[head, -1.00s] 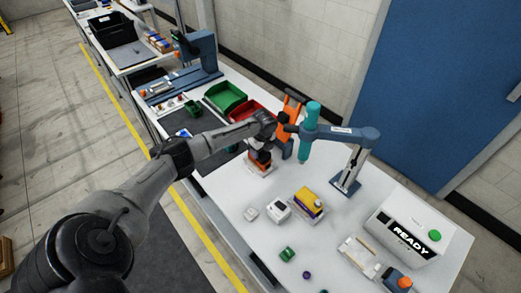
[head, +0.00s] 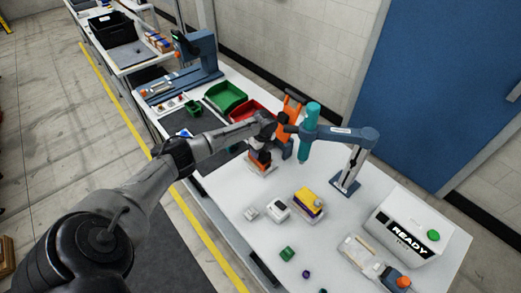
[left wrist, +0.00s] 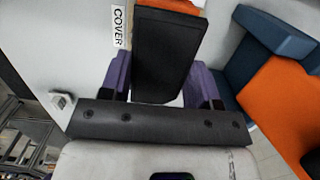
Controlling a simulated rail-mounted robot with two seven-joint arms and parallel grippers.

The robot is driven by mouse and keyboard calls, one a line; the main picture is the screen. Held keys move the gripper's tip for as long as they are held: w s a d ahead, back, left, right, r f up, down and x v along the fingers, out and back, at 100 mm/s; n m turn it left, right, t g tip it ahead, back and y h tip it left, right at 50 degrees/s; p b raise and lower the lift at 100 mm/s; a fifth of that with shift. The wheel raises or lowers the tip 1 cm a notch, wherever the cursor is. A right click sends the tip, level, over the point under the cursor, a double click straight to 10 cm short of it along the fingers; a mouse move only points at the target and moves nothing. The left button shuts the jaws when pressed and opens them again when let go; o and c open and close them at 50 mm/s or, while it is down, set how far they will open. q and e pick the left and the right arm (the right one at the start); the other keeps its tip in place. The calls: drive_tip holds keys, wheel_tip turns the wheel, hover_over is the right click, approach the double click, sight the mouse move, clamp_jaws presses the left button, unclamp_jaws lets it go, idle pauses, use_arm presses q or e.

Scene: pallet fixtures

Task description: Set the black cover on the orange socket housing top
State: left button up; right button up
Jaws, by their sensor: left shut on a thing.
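My left gripper (left wrist: 160,95) is shut on the black cover (left wrist: 165,55), with a purple finger on each side of it in the left wrist view. A bit of orange (left wrist: 182,6), seemingly the socket housing, shows past the cover's far end. In the head view the orange socket housing (head: 258,166) sits in a pale fixture near the table's left edge, and my left gripper (head: 262,148) is right above it. The cover is hard to make out there, and I cannot tell whether it touches the housing. My right gripper is not in view.
A teal tool (head: 309,125) hangs from a blue arm close right of the gripper. An orange stand (head: 290,104) and red bin (head: 250,110) are behind.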

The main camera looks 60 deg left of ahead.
sight(263, 153)
use_arm(q)
drive_tip(key=shift+f, duration=0.75)
idle(0.4)
drive_tip(key=o, duration=1)
drive_tip(key=shift+r, duration=0.1)
drive_tip(key=shift+w+d+r, duration=0.1)
drive_tip(key=shift+d+r, duration=0.2)
drive_tip(key=shift+r, duration=1.95)
drive_tip(key=shift+d+r, duration=0.25)
drive_tip(key=shift+r, duration=2.05)
drive_tip(key=shift+w+d+r, duration=0.1)
drive_tip(key=shift+d+r, duration=0.2)
drive_tip(key=shift+r, duration=1.95)
drive_tip(key=shift+a+f, duration=0.1)
